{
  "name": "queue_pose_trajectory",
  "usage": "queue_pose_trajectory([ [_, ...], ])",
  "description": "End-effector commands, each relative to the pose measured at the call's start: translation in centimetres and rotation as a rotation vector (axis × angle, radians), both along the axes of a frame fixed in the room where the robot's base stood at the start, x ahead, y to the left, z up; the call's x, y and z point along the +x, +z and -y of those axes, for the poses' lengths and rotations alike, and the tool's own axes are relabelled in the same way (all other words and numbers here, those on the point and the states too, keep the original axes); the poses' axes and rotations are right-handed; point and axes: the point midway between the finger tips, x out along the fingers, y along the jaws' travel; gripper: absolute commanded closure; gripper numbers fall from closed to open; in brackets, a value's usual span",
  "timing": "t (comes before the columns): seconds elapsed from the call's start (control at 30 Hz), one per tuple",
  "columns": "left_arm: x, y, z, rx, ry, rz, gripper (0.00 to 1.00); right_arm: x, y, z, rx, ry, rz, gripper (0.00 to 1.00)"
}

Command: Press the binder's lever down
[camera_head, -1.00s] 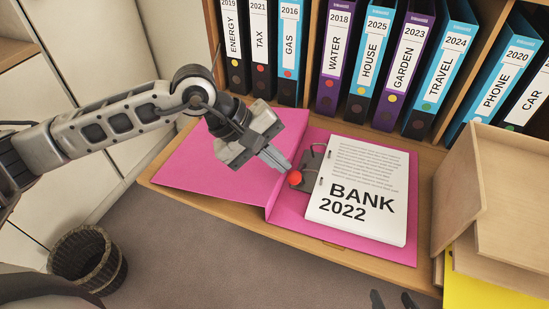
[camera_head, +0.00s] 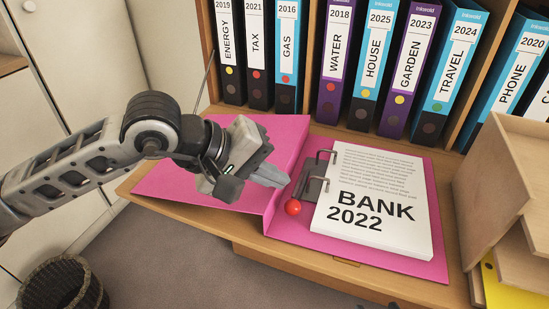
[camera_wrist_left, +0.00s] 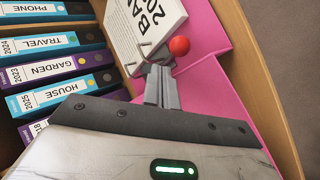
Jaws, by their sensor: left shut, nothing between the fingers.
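The pink binder (camera_head: 375,258) lies open and flat on the wooden desk. Its lever (camera_head: 298,190) stands at the left edge of the paper stack and ends in a red ball (camera_head: 293,207). Metal rings (camera_head: 327,156) arch up beside the lever, and part of them shows in the wrist view. My left gripper (camera_head: 284,178) is shut and empty. Its fingertips are just above and left of the lever in the head view. In the wrist view the fingertips (camera_wrist_left: 158,72) appear close beside the red ball (camera_wrist_left: 180,46); contact cannot be told. My right gripper is not in view.
The paper stack (camera_head: 385,170) reads BANK 2022. A row of upright binders (camera_head: 365,60) stands behind on the shelf. A wooden organizer (camera_head: 500,185) limits room at right. A basket (camera_head: 62,285) sits on the floor at left.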

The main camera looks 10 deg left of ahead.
Motion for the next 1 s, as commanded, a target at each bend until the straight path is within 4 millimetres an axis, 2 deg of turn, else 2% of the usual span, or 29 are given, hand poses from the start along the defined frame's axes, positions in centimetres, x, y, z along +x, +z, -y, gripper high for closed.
queue_pose_trajectory([
  [0.6, 0.0, 1.7, -0.1, 0.001, 0.001, -0.001, 1.0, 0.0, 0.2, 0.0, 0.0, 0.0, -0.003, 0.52],
  [0.83, 1.0, 3.6, -3.1, 0.002, 0.004, 0.001, 1.0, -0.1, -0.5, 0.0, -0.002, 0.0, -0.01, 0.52],
  [1.0, -0.8, 6.1, -5.8, 0.003, 0.001, 0.002, 1.0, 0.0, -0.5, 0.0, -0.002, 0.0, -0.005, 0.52],
])
